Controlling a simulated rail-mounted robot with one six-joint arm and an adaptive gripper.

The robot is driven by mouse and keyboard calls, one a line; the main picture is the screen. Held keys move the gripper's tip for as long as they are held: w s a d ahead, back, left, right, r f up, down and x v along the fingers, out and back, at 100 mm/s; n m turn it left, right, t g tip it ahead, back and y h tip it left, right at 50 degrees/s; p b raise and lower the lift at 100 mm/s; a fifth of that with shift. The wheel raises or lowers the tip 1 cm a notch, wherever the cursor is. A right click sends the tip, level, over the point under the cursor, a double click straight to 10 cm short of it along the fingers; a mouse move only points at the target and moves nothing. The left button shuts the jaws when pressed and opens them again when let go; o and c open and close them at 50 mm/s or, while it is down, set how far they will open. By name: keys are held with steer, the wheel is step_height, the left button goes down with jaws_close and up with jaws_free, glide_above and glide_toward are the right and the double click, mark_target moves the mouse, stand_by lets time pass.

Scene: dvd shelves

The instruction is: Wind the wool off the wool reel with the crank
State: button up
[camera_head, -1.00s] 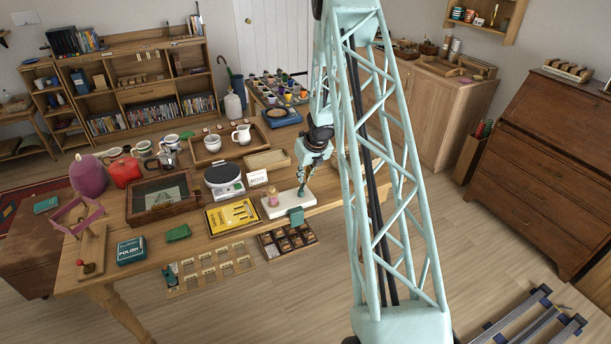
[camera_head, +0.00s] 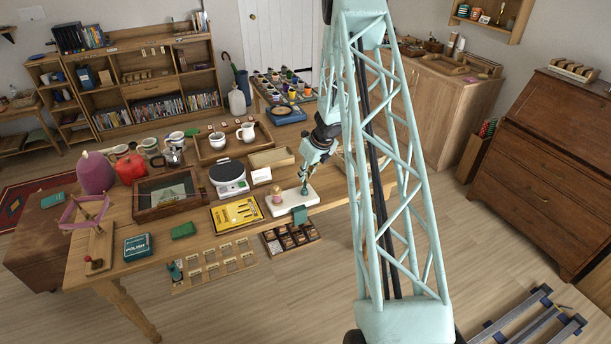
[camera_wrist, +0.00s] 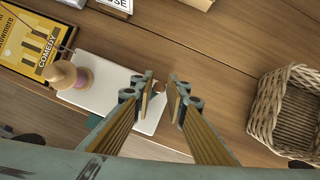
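A wooden reel frame with pink-purple wool around it (camera_head: 88,211) stands at the table's left end, beside a wooden base with a red knob (camera_head: 96,264). A white board (camera_head: 291,201) lies at the table's front edge, with a teal clamp-like piece (camera_head: 300,215) there. A wooden bobbin with some pink-purple at its foot (camera_wrist: 66,76) stands on the board. My gripper (camera_head: 304,188) is low over the board, right of the bobbin. In the wrist view its fingers (camera_wrist: 162,87) are apart, with a small brown knob (camera_wrist: 160,87) seen between them. Whether they touch it, I cannot tell.
A yellow booklet (camera_head: 237,214) lies left of the board, with a white scale (camera_head: 229,176) behind it. A wicker basket (camera_wrist: 285,105) is to the right in the wrist view. A green block (camera_head: 183,230) and a polish tin (camera_head: 137,247) lie nearer the reel.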

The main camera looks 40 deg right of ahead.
steer(key=shift+o, duration=1.4)
steer(key=shift+r, duration=0.15)
steer(key=v, duration=1.1)
steer(key=shift+s+r, duration=0.15)
steer(key=shift+r, duration=0.2)
